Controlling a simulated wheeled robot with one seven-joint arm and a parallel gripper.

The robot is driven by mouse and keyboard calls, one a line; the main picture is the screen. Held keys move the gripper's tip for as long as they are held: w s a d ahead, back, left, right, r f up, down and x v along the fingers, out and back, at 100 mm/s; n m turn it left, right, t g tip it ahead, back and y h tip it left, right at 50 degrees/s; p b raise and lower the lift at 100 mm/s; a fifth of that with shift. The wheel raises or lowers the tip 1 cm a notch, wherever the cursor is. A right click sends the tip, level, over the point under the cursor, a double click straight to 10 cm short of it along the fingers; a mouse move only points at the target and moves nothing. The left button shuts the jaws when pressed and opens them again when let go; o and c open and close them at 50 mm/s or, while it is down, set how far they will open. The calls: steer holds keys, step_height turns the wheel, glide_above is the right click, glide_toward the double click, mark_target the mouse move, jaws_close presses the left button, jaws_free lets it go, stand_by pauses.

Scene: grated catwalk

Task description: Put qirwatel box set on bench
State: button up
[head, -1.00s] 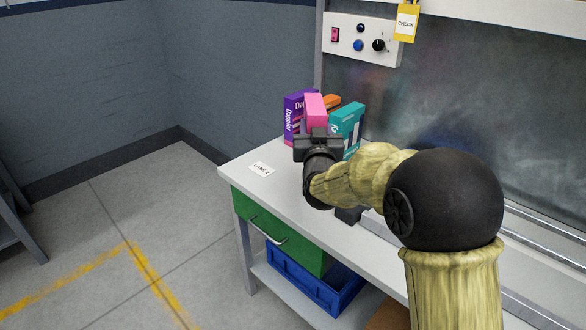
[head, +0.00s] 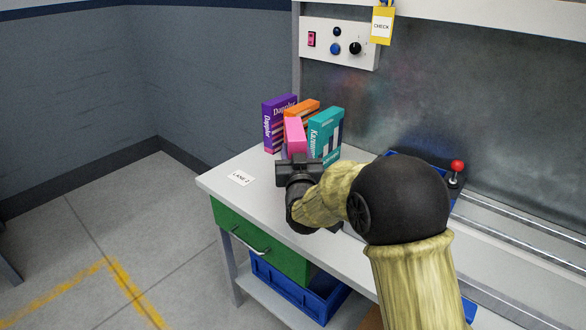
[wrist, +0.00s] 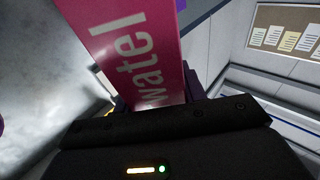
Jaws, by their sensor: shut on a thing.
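The pink qirwatel box (head: 295,138) is in my gripper (head: 298,158), above the left part of the bench (head: 222,177). Part of its name, "watel", shows on its side in the wrist view (wrist: 128,50). My gripper is shut on it, and its dark body fills the bottom of the wrist view (wrist: 170,130). The box stands in front of a purple box (head: 273,132), an orange box (head: 303,110) and a teal box (head: 326,132). The lower end of the pink box is hidden by my gripper, so I cannot tell whether it touches the bench.
A control panel (head: 338,43) is mounted behind. A red-knobbed lever (head: 457,167) and metal rails (head: 520,235) are at the right. A blue bin (head: 290,287) sits on the shelf below.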

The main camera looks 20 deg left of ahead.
steer(key=shift+s+a+f, duration=0.1)
step_height(320, 180, down, 4)
steer(key=shift+r, duration=0.15)
steer(key=o, duration=1.2)
steer(key=shift+o, duration=0.2)
steer(key=b+v, duration=0.1)
steer(key=v, duration=1.1)
